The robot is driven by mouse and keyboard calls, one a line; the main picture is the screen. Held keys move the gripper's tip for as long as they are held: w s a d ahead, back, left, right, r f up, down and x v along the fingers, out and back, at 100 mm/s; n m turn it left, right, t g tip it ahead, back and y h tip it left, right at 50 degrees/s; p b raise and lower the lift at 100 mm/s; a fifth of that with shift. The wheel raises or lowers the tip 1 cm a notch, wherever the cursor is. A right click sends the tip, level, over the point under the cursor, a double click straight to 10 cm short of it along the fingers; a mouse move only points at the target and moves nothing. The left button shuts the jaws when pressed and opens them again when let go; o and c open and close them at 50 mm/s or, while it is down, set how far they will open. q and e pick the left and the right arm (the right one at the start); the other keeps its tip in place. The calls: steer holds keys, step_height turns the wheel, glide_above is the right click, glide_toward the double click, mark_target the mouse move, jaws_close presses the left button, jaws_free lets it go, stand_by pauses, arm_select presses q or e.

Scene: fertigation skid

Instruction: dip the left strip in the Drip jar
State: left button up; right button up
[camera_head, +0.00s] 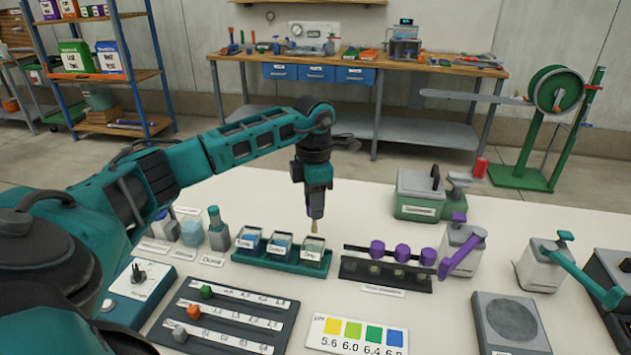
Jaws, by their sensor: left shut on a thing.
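My left gripper (315,205) points straight down and is shut on a strip (314,226) with a pale yellowish lower end. The strip hangs upright over the mouth of the Drip jar (312,248), the rightmost of three labelled jars in a green tray (283,264). Its lower end is at about the jar's rim; I cannot tell whether it touches the liquid. Right of the tray, a dark rack (387,273) holds several pieces with purple tops (402,252); its left end shows no purple top. My right gripper is out of view.
A colour chart (357,337) lies in front, beside a dark slider board (222,318). Bottles (218,230) stand left of the tray. A purple-handled device (460,250) and a green-grey box (421,195) stand to the right. The white tabletop behind the jars is clear.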

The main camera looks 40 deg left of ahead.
mark_target(313, 231)
arm_select(q)
steer(key=shift+s+a+f, duration=0.1)
steer(key=shift+s+f, duration=0.05)
steer(key=shift+f, duration=0.25)
step_height(313, 231, down, 3)
steer(key=shift+r+b, duration=0.2)
steer(key=shift+b, duration=1)
steer(key=shift+f+b, duration=1.6)
steer(key=shift+f, duration=1)
steer(key=shift+r, duration=0.1)
step_height(313, 231, up, 6)
steer(key=p, duration=0.5)
steer(key=shift+r+p, duration=0.55)
steer(key=shift+r, duration=0.7)
